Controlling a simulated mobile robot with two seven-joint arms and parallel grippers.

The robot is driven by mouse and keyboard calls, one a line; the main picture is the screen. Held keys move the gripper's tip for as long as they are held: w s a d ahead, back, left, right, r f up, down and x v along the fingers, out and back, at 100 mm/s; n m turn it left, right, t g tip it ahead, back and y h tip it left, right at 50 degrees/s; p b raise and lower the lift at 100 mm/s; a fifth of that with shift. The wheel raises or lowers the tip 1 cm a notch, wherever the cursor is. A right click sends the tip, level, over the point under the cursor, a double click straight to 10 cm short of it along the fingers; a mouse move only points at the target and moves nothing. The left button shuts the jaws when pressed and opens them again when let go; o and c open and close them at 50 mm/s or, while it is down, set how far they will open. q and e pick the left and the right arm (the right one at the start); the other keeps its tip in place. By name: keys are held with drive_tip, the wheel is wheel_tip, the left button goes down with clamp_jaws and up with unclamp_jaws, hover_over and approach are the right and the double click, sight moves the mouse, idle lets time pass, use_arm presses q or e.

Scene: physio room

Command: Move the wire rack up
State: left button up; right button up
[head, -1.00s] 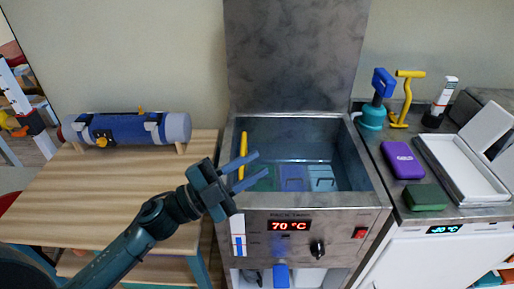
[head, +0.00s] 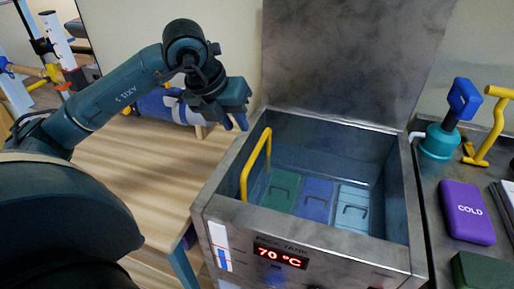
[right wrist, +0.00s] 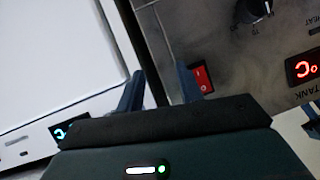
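A steel tank (head: 212,195) with its lid up stands in the middle of the head view. The wire rack shows as a yellow bar handle (head: 245,172), upright along the tank's left inner side; its wires cannot be made out. Green (head: 279,192), blue (head: 314,199) and light blue (head: 352,208) packs lie low in the tank. My left gripper (head: 236,122) is above the tank's back left corner, pointing down, empty, its fingers apart, clear of the handle. My right gripper (right wrist: 158,88) is open and empty in the right wrist view, by the tank's front panel.
A wooden table (head: 130,170) stands left of the tank, with a blue roll (head: 165,105) at its back. Right of the tank, a counter holds a teal pump (head: 440,140), a yellow handled tool (head: 488,130) and a purple COLD pack (head: 467,212). The raised lid (head: 355,60) walls off the back.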

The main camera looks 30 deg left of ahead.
sight(254, 152)
use_arm(q)
drive_tip(key=x, duration=1.1)
drive_tip(key=shift+d+f, duration=0.1)
drive_tip(key=shift+f, duration=0.2)
clamp_jaws()
